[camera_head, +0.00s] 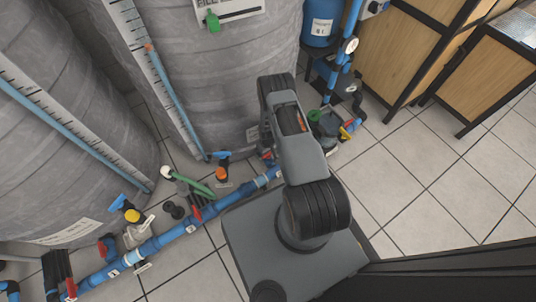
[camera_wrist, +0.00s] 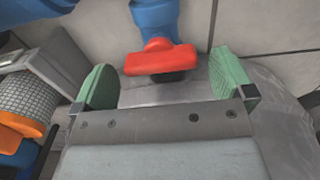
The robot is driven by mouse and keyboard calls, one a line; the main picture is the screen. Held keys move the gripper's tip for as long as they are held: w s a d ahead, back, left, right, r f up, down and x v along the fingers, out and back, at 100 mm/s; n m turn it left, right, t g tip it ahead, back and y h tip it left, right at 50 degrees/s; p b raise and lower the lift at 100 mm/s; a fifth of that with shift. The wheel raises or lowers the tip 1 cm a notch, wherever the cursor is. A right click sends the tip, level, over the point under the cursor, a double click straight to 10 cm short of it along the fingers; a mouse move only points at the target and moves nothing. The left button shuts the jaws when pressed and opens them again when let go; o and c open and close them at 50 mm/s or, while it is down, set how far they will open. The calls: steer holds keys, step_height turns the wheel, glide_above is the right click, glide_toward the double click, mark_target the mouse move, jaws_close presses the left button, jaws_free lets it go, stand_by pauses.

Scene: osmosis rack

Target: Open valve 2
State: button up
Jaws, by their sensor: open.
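In the wrist view, a red valve handle (camera_wrist: 160,58) sits on a blue pipe (camera_wrist: 155,18). My gripper (camera_wrist: 163,66) is open, with one green pad on each side of the handle. There is a gap between each pad and the handle, and nothing is held. No number shows on this valve, so I cannot tell whether it is valve 2. In the head view, my arm hides the gripper and the handle. Other red handles show on the blue floor pipe (camera_head: 150,247), one near the middle (camera_head: 196,214) and one further left (camera_head: 107,249).
Large grey tanks (camera_head: 215,70) stand behind the pipe. A green hose (camera_head: 193,185) and several small valves lie between tanks and pipe. In the wrist view, an orange and mesh-covered part (camera_wrist: 25,100) is close on the left. Tiled floor (camera_head: 440,180) is clear at right.

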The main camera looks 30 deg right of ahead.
steer(key=shift+f, duration=0.6)
steer(key=c, duration=0.8)
steer(key=shift+c, duration=0.2)
